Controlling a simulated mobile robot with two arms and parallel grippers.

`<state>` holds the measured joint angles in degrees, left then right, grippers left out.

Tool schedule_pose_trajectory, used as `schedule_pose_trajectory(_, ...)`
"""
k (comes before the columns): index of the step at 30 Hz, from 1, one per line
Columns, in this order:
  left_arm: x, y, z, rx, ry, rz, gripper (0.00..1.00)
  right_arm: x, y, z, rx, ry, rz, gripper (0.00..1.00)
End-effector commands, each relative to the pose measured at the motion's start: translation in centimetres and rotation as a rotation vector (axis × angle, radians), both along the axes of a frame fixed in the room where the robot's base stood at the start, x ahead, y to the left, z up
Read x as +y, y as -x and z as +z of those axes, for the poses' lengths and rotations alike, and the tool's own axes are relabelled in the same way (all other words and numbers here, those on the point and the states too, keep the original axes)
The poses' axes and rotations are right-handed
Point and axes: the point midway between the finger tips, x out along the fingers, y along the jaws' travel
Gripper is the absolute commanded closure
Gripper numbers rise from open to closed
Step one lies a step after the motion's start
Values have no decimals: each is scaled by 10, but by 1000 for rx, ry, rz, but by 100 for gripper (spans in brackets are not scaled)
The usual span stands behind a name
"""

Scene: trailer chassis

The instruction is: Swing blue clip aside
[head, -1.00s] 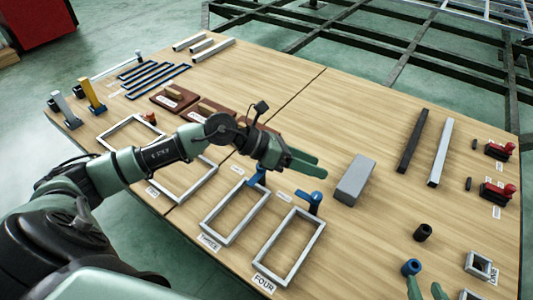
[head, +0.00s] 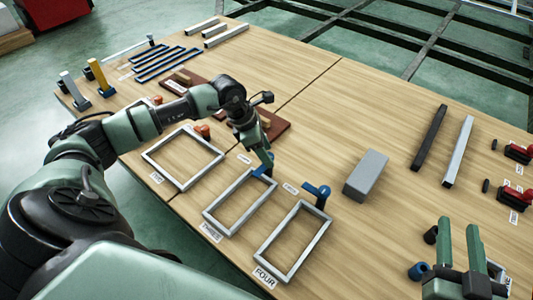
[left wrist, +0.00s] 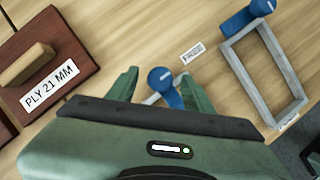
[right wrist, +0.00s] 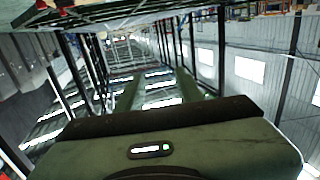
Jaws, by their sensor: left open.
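A blue clip (head: 268,171) sits at the far end of the metal frame marked THREE (head: 209,214), partly hidden by my left gripper (head: 262,160). In the left wrist view this blue clip (left wrist: 163,84) shows between the two spread fingers of my left gripper (left wrist: 160,88); I cannot tell whether they touch it. A second blue clip (head: 321,193) is at the far end of the frame marked FOUR (head: 266,244). My right gripper (head: 459,240) is at the lower right with its fingers apart and empty. In the right wrist view my right gripper (right wrist: 160,88) faces the room.
A grey block (head: 366,175) lies right of the clips. Dark and light bars (head: 428,138) lie further right. A larger frame (head: 148,156) with an orange clip (head: 202,130) and brown boards (head: 273,127) lie to the left. A blue-topped cylinder (head: 418,271) is beside my right gripper.

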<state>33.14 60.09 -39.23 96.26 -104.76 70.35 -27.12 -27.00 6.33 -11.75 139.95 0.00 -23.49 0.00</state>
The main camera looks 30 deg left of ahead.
Motion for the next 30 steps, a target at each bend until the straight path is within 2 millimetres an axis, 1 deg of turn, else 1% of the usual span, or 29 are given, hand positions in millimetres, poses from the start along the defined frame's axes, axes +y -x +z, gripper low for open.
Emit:
schedule_pose_trajectory(3,-1,-1,-4,0,0,1,49,1,-1,5,-27,-7,2,64)
schedule_pose_trajectory(10,-1,-1,-5,0,0,1,49,1,-1,6,-31,-8,2,64)
schedule_pose_trajectory(11,-1,-1,-4,0,0,1,54,1,-1,6,-30,-8,2,64)
schedule_pose_trajectory(12,-1,-1,-4,0,0,1,65,1,0,6,-30,-8,2,64)
schedule_pose_trajectory(14,-1,-1,-4,0,0,1,82,1,0,6,-30,-8,2,64)
schedule_pose_trajectory(15,-1,-1,-4,0,0,1,93,1,0,6,-30,-8,2,64)
schedule_pose_trajectory(16,-1,-1,-4,0,0,1,100,1,0,6,-30,-8,2,64)
schedule_pose_trajectory(25,-1,-1,-5,0,0,-25,100,1,0,8,-43,-11,2,64)
schedule_pose_trajectory(28,-1,-2,-5,0,0,-62,100,2,0,13,-71,-18,3,64)
schedule_pose_trajectory(30,-1,-2,-5,-1,1,-97,100,3,-1,21,-110,-28,6,64)
